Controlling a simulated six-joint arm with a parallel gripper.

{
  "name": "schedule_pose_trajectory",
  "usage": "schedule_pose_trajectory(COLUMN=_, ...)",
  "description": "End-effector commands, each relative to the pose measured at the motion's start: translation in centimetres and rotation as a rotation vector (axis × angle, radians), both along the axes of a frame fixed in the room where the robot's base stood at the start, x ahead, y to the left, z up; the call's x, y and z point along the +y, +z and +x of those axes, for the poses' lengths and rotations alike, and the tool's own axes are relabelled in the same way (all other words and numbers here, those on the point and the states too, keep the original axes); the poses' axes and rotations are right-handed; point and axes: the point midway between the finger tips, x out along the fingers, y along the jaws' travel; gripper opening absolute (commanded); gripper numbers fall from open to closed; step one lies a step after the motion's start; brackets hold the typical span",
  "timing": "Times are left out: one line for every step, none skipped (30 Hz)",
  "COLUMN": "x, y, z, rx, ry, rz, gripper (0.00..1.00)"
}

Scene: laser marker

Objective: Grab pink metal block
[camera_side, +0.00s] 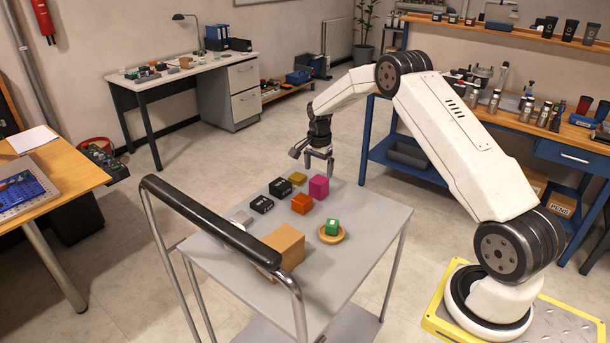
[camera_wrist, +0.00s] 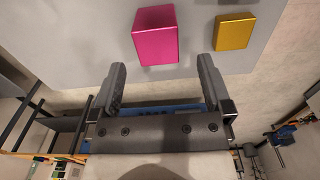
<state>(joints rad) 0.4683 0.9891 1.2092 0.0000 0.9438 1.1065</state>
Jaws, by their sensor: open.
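The pink metal block (camera_side: 319,187) stands on the grey cart top near its far edge. In the wrist view the pink block (camera_wrist: 156,36) lies ahead of the fingertips, between their lines but nearer the left finger. My gripper (camera_side: 318,156) is open and empty, above and just beyond the block in the side view. In the wrist view my gripper (camera_wrist: 162,75) shows its two dark fingers wide apart, with nothing between them. The block does not appear to touch either finger.
A yellow block (camera_side: 298,178) is close beside the pink one; it also shows in the wrist view (camera_wrist: 234,32).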

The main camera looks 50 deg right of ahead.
Motion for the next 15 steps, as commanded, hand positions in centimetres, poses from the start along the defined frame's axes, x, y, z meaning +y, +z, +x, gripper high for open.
schedule_pose_trajectory(x=0.0, y=-0.1, z=0.0, rx=0.000, ry=0.000, rz=0.000, gripper=1.00)
schedule_pose_trajectory(x=0.0, y=-0.2, z=0.0, rx=0.000, ry=0.001, rz=0.000, gripper=1.00)
schedule_pose_trajectory(x=0.0, y=-0.4, z=0.0, rx=0.001, ry=0.001, rz=0.000, gripper=1.00)
schedule_pose_trajectory(x=0.0, y=-0.6, z=0.0, rx=0.001, ry=0.002, rz=0.001, gripper=1.00)
schedule_pose_trajectory(x=0.0, y=-0.8, z=0.0, rx=0.001, ry=0.002, rz=0.001, gripper=1.00)
schedule_pose_trajectory(x=0.1, y=-1.1, z=-0.1, rx=0.002, ry=0.002, rz=0.001, gripper=1.00)
schedule_pose_trajectory(x=0.1, y=-1.4, z=-0.1, rx=0.002, ry=0.002, rz=0.001, gripper=1.00)
schedule_pose_trajectory(x=0.1, y=-1.6, z=0.0, rx=0.002, ry=0.003, rz=0.001, gripper=1.00)
schedule_pose_trajectory(x=0.0, y=-1.9, z=0.0, rx=0.001, ry=0.003, rz=0.001, gripper=1.00)
schedule_pose_trajectory(x=0.0, y=-2.2, z=0.0, rx=0.001, ry=0.003, rz=0.000, gripper=1.00)
schedule_pose_trajectory(x=0.0, y=-2.3, z=0.0, rx=0.000, ry=0.003, rz=0.000, gripper=1.00)
schedule_pose_trajectory(x=0.0, y=-2.5, z=0.0, rx=0.000, ry=0.003, rz=0.000, gripper=1.00)
schedule_pose_trajectory(x=0.0, y=-2.6, z=0.0, rx=0.000, ry=0.003, rz=0.000, gripper=1.00)
schedule_pose_trajectory(x=0.0, y=-2.6, z=0.0, rx=0.000, ry=0.003, rz=0.000, gripper=1.00)
schedule_pose_trajectory(x=0.0, y=-2.6, z=0.0, rx=-0.001, ry=0.004, rz=0.000, gripper=1.00)
